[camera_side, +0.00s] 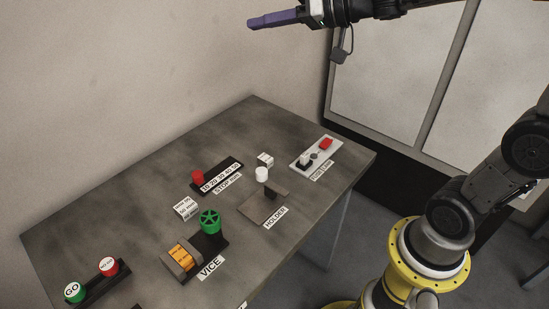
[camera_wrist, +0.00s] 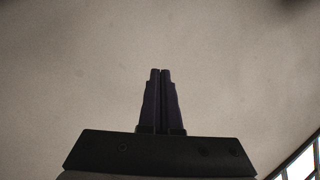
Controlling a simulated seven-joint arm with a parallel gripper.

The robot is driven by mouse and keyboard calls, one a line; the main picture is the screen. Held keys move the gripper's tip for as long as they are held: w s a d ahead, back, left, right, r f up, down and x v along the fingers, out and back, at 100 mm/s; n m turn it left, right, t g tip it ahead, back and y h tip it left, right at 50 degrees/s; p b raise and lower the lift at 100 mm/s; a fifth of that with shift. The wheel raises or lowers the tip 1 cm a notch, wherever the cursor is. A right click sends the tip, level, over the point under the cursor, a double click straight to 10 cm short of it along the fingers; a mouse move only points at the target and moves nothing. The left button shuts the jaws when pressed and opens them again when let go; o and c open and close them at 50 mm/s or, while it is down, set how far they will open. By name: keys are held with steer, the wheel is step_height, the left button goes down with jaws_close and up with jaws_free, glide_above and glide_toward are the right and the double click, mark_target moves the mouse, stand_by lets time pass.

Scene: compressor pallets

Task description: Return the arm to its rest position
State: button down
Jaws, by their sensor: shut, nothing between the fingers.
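My gripper (camera_side: 250,23) is at the top of the side view, high above the table and pointing left toward the wall. Its purple fingers are together and hold nothing. In the wrist view the two fingertips (camera_wrist: 160,72) point up side by side, with only the plain wall behind them. My arm comes in from the right edge of the side view, and part of it is outside the picture.
Air around my gripper is clear.

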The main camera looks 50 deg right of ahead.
steer(key=s+d+r+m+t+h, duration=0.25)
steer(key=s+d+h, duration=0.35)
steer(key=s, duration=0.4)
steer(key=s+a+f+n+g, duration=0.3)
steer(key=s+f+g, duration=0.7)
steer(key=s+f, duration=0.6)
steer(key=shift+s+f+n, duration=0.3)
steer(key=shift+f+n, duration=0.45)
